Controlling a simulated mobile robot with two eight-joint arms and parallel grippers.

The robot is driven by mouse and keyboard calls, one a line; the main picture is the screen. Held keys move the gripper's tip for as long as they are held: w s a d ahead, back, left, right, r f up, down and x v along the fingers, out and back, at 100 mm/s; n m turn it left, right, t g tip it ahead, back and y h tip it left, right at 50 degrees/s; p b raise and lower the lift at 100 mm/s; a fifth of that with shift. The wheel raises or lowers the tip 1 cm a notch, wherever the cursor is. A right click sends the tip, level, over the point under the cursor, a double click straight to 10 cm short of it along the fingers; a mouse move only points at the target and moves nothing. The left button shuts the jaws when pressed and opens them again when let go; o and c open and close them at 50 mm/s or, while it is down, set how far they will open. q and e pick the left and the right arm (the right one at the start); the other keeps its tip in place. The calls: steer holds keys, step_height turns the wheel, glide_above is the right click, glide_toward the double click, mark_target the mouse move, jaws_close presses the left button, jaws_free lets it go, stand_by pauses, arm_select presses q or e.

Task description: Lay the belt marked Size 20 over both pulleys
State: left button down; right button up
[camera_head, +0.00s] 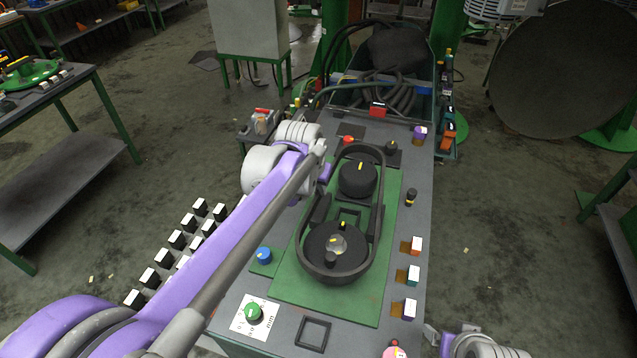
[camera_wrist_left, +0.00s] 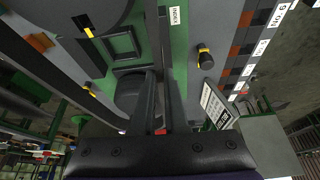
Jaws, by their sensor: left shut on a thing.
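The black belt (camera_head: 378,215) forms a long loop around the far pulley (camera_head: 357,190) and the near pulley (camera_head: 322,237) in the head view. I cannot tell whether it sits down on both or rests above them. No Size 20 mark is readable. My left gripper (camera_head: 324,176) is at the loop's left side, beside the far pulley, shut on the belt. In the left wrist view its two long dark fingers (camera_wrist_left: 162,105) are close together, and the thin strip between them is hard to make out. My right gripper is out of view; only part of that wrist shows.
The pulleys stand on a green plate (camera_head: 300,287) on a grey bench. A blue knob (camera_head: 264,254) and a green knob (camera_head: 254,312) are at left. Several labelled switches (camera_head: 412,275) line the right edge. A bin of dark hoses (camera_head: 400,95) stands behind.

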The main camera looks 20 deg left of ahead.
mark_target(318, 201)
arm_select(q)
steer(key=shift+f+b, duration=1.05)
steer(key=shift+f, duration=1.45)
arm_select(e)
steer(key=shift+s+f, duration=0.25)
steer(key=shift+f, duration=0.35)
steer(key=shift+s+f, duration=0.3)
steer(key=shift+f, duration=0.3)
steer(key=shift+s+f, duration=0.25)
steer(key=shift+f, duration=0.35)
arm_select(q)
steer(key=c, duration=0.9)
jaws_free()
steer(key=shift+o, duration=0.2)
steer(key=shift+r, duration=0.15)
steer(key=v, duration=1)
steer(key=shift+s+r, duration=0.1)
steer(key=shift+r, duration=0.2)
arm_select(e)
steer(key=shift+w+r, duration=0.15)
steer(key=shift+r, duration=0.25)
